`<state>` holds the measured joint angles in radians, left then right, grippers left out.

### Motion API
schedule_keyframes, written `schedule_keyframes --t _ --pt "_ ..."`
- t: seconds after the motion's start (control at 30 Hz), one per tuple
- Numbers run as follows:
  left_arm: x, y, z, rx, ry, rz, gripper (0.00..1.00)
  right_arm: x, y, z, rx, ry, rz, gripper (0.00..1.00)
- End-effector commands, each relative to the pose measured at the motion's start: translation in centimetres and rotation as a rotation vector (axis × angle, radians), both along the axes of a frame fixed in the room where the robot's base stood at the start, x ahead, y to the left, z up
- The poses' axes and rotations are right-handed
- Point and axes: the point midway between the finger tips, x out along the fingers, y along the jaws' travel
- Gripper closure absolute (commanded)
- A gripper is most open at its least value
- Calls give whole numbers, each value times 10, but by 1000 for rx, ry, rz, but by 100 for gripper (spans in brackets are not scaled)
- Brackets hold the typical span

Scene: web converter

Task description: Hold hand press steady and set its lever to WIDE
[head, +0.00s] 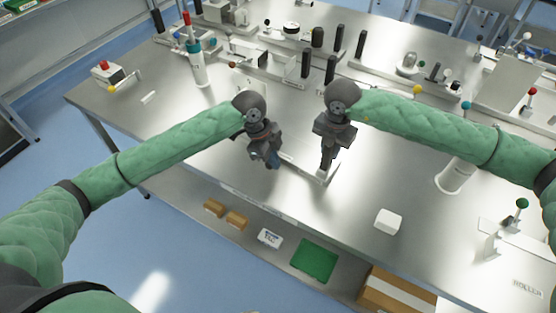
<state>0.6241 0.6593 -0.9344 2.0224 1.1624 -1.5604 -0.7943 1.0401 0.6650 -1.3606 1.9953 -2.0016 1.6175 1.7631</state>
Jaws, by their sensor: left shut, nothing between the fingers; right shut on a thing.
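The hand press (298,165) looks like a low, pale, narrow piece on the steel bench between my two grippers, mostly hidden by them. My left gripper (272,163) points down at its left side, shut and empty; whether it touches the press cannot be told. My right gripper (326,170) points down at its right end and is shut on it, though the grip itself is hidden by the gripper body. The lever and any WIDE mark cannot be made out.
Behind stand black upright posts (306,62) and a white cylinder with a teal collar (198,68). A lower shelf holds a green mat (315,260). The front left bench is clear.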

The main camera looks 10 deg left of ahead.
Motion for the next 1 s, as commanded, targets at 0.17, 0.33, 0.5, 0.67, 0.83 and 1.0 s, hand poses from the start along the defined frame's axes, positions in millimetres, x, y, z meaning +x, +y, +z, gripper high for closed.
schedule_keyframes --t 0.17,0.33,0.5,0.67,0.83,1.0 --pt "1 12 -3 3 0 -6 100 -5 -2 -11 -7 15 0 100" --pt "3 19 -3 4 0 -6 100 -5 -2 -11 -7 15 0 100" --pt "3 22 -3 3 -1 -5 100 -5 -2 -11 -7 14 0 100" --pt "4 23 -3 3 -1 -5 100 -5 -2 -11 -7 14 0 100" --pt "4 23 -3 3 -1 -5 100 -5 -2 -11 -7 14 0 100" --pt "3 23 -3 2 0 -5 100 -5 -2 -11 -7 14 0 100"
